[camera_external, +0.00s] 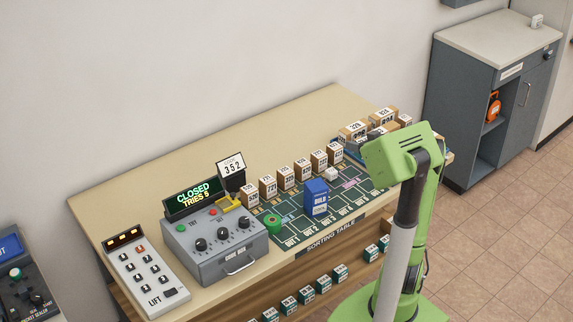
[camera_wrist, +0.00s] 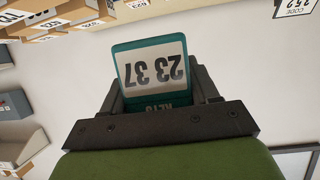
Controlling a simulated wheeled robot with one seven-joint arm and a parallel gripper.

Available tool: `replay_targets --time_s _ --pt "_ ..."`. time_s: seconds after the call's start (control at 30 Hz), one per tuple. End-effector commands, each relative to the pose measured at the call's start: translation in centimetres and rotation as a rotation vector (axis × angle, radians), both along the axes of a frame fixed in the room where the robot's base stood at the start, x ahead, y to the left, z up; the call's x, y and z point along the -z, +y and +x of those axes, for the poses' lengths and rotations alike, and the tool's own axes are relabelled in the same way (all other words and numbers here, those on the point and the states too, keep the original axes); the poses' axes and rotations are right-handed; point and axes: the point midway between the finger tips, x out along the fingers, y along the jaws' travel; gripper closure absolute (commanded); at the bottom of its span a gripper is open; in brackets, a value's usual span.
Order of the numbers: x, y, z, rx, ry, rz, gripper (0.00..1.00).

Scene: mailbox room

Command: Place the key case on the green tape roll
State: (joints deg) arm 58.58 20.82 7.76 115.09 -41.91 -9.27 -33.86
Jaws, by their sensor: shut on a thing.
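The key case, a teal block with a white label reading "23 37" and part of the word "KEYS", shows upside down in the wrist view (camera_wrist: 150,62). My gripper (camera_wrist: 157,84) is shut on it, with a dark finger on either side. In the external view my green arm hides the gripper and the case cannot be made out. The green tape roll (camera_external: 272,222) lies on the sorting table beside the right side of the grey control box, apart from my arm. It is not recognisable in the wrist view.
A blue box (camera_external: 316,197) stands upright to the right of the tape roll. A row of brown numbered boxes (camera_external: 285,177) stands behind. The grey control box (camera_external: 213,245) with knobs and a raised "352" sign (camera_external: 231,165) is at left. The table's back strip (camera_external: 170,160) is clear.

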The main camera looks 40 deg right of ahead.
Motion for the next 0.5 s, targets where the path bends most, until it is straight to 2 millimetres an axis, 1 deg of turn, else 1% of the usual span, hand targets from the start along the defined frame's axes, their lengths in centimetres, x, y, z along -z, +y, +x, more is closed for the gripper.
replay_targets --time_s 0.03,0.2,0.23,0.37,0.47,0.5 --pt "-1.2 0.0 0.0 -0.001 -0.003 -0.005 0.73" --pt "-4.2 0.2 0.1 -0.003 -0.001 -0.003 0.73" --pt "-3.9 0.8 0.4 -0.021 0.002 0.001 0.73" --pt "-3.8 3.2 1.5 -0.08 0.002 0.003 0.73" --pt "-3.7 5.4 2.4 -0.135 0.002 0.003 0.73" --pt "-3.7 6.5 2.8 -0.163 0.002 0.004 0.73"
